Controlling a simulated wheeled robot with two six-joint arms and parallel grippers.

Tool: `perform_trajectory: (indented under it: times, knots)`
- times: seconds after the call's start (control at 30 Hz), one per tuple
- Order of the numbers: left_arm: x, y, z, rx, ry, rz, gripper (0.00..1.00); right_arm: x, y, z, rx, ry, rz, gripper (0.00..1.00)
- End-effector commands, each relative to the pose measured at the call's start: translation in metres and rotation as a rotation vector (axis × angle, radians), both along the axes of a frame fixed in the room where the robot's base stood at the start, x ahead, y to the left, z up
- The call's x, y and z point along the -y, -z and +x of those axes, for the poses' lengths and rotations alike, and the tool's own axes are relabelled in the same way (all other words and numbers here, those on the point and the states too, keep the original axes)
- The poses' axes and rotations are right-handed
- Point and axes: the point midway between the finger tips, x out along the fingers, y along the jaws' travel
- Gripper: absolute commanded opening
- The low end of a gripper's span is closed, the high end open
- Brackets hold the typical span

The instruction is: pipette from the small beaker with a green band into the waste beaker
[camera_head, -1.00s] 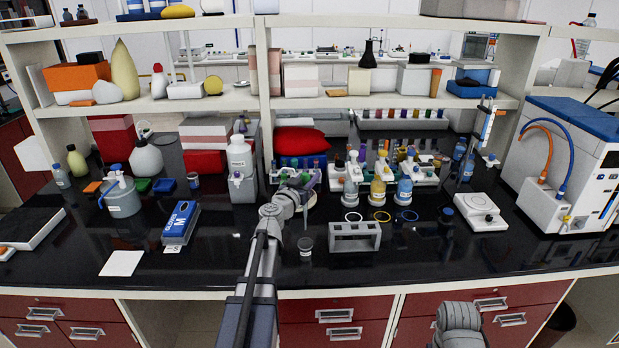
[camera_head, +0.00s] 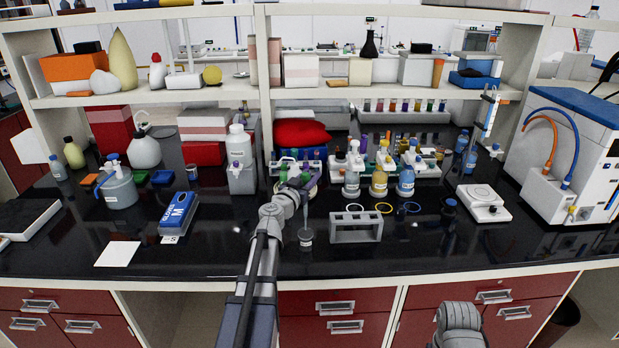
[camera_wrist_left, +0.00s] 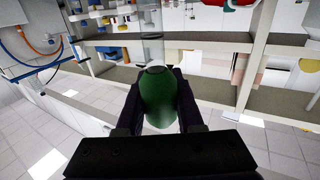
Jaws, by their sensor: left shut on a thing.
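My left gripper (camera_head: 303,183) is shut on a pipette with a green bulb (camera_wrist_left: 158,97). The bulb sits between the two dark fingers in the left wrist view, and a clear tube (camera_wrist_left: 152,30) runs on from it. In the head view the gripper is above and behind a small dark-topped beaker (camera_head: 305,239) on the bench. A thin pale line hangs from the gripper toward this beaker; whether its tip is inside I cannot tell. I cannot make out a green band there or pick out the waste beaker. My right gripper is out of view.
A grey rack (camera_head: 356,228) stands just right of the small beaker. A blue box (camera_head: 178,213) and a white sheet (camera_head: 118,253) lie to the left. A white balance (camera_head: 483,203) stands right. The front bench strip is clear.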

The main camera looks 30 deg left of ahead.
Motion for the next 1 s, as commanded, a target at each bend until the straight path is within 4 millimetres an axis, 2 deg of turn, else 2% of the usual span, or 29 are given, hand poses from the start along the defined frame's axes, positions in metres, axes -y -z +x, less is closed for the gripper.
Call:
perform_trajectory:
  times: [0.57, 1.0]
  knots:
    - [0.000, 0.006, 0.000, 0.000, 0.000, 0.000, 0.09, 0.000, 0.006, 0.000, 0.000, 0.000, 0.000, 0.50]
    - [0.000, 0.024, 0.000, 0.000, 0.000, 0.000, 0.09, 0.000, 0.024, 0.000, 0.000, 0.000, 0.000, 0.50]
